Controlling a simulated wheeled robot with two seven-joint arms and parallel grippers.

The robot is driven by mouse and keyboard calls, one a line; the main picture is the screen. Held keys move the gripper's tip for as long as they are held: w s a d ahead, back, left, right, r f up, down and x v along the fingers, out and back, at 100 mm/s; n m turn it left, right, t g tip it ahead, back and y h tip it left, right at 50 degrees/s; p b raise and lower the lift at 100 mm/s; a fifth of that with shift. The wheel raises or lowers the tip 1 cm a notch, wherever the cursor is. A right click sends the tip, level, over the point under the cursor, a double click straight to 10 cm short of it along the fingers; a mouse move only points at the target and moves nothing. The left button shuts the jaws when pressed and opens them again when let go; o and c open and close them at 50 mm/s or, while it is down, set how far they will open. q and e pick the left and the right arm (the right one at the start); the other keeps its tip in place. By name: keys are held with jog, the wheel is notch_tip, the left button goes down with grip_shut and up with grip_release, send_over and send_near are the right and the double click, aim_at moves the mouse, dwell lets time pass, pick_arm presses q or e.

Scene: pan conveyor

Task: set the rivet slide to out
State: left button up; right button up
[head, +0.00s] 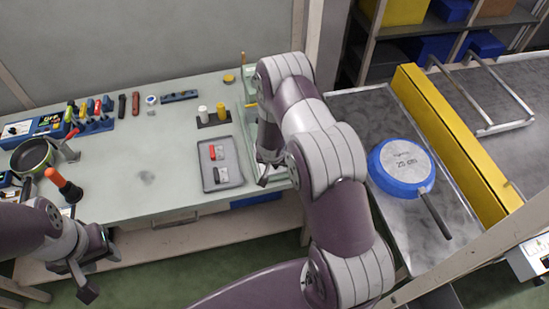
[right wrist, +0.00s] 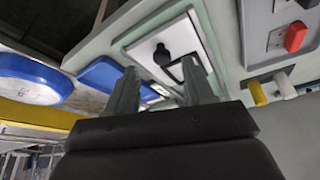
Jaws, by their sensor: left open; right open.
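A pale panel (right wrist: 150,48) with a black knob (right wrist: 163,56) and a dark-framed slot shows in the right wrist view, just beyond my right gripper (right wrist: 161,82). That gripper is open and empty, its fingers apart. I cannot tell for sure which part is the rivet slide or how it is set. In the head view my right arm hides most of the panel, and my right gripper (head: 267,178) is at the bench's right end. My left gripper (head: 99,272) is open and empty in front of the bench's left end.
A grey tray (head: 208,185) with red and dark pieces lies left of my right gripper. A blue pan (head: 389,184) rests right of my right arm, beside a yellow barrier (head: 455,145). The bench's middle is clear.

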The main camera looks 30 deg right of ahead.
jog(key=v, duration=0.8)
jog(key=shift+s+r+p, duration=0.15)
jog(key=shift+r+p, duration=0.1)
jog(key=shift+p, duration=0.1)
